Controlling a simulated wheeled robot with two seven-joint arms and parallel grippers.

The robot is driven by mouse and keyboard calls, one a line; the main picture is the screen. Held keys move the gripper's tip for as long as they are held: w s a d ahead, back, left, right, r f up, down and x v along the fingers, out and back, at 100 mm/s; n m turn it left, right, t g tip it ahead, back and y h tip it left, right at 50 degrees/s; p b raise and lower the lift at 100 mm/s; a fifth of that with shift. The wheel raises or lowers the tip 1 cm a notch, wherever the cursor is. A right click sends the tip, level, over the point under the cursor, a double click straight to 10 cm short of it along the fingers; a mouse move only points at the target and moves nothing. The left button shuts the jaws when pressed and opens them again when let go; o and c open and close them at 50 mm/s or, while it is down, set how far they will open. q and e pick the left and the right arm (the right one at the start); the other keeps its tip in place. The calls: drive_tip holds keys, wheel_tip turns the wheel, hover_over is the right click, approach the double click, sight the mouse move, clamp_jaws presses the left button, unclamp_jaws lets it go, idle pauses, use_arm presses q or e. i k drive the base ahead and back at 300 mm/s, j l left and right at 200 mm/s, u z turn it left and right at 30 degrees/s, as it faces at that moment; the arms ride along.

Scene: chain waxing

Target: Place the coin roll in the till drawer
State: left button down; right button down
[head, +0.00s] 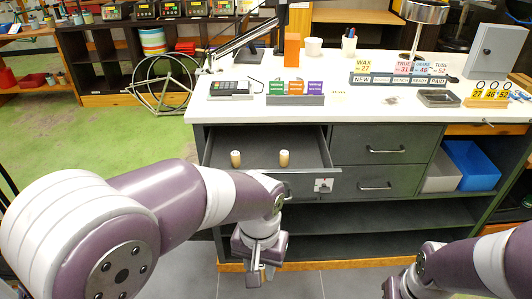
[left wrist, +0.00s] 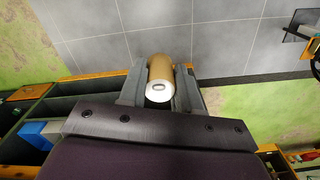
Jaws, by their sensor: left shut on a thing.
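The till drawer (head: 262,139) is pulled open at the left of the counter front. Two short tan coin rolls stand upright in it, one on the left (head: 235,158) and one on the right (head: 284,158). My left gripper (head: 260,274) hangs in front of the drawer and lower than it, above the grey floor. In the left wrist view it is shut on a tan coin roll (left wrist: 161,75) with a pale round end. In the head view I cannot make out this held roll. My right gripper (head: 400,290) shows only partly at the bottom edge.
The white countertop (head: 325,112) carries a card terminal (head: 230,88), coloured cards (head: 295,89) and price signs (head: 403,70). Closed drawers (head: 382,145) are right of the open one. Blue bin (head: 470,165) is on a shelf at the right. The open drawer has free floor around its rolls.

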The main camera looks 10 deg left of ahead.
sight(260, 165)
drive_tip(key=i, duration=1.5)
